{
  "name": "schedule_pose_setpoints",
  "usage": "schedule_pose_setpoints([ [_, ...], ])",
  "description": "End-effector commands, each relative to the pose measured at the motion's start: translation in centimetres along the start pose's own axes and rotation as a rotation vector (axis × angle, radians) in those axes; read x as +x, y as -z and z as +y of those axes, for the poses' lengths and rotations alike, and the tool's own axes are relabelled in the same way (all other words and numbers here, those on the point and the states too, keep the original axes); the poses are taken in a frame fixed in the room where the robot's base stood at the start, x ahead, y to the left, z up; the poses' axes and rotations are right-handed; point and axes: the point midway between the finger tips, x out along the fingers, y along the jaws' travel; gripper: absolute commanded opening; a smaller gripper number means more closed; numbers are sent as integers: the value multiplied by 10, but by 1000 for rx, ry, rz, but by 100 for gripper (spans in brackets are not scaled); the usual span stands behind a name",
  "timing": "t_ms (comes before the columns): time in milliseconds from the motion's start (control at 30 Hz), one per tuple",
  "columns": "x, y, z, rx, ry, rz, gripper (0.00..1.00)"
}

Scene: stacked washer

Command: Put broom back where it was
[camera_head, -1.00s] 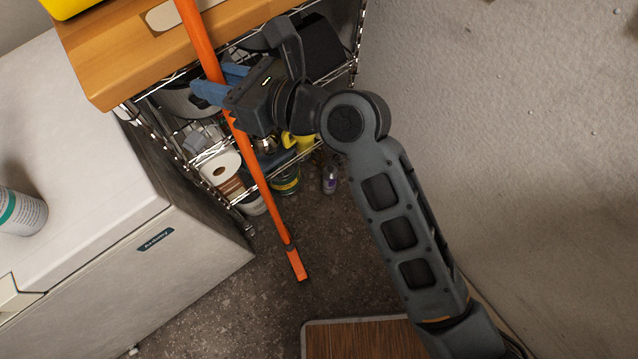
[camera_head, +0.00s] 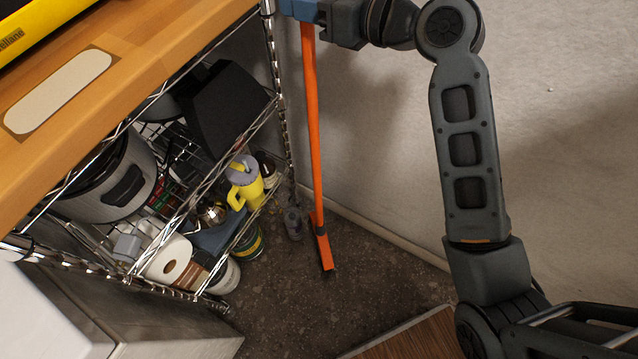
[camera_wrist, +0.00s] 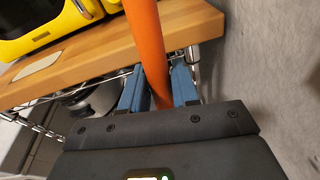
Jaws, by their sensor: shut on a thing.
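The broom (camera_head: 312,130) is a long orange pole, nearly upright, between the wire shelf's right post and the grey wall. Its lower end with an orange foot (camera_head: 324,252) is at the dark floor near the wall's base. My gripper (camera_head: 300,8) is at the top edge of the head view, shut on the broom's pole. In the wrist view the blue fingers (camera_wrist: 158,90) sit on both sides of the orange pole (camera_wrist: 146,40). The broom's upper end is out of view in both pictures.
The wire shelf (camera_head: 283,110) with a wooden top (camera_head: 120,95) stands left of the broom. It holds a pot, a yellow jug (camera_head: 245,183) and a paper roll (camera_head: 170,262). A small bottle (camera_head: 293,222) stands by the shelf post. A wooden-topped mat (camera_head: 415,338) lies in front.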

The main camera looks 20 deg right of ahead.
Motion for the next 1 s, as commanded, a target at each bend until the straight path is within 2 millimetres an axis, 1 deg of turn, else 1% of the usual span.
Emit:
schedule_pose_setpoints([
  [33, -2, 0, -4, 2, 6, -3, 0],
  [167, -4, -3, -7, 3, 13, -2, 0],
  [300, 0, -8, -4, 2, 13, -2, 0],
  [400, 5, -6, -1, 0, 13, 1, 0],
  [467, 7, 2, -1, 1, 14, 3, 0],
  [600, 12, 28, -4, 1, 16, 3, 0],
  [700, 15, 44, -6, 1, 15, 2, 0],
  [800, 17, 54, -7, -1, 16, 0, 0],
  [1000, 19, 65, -8, -2, 15, 1, 0],
])
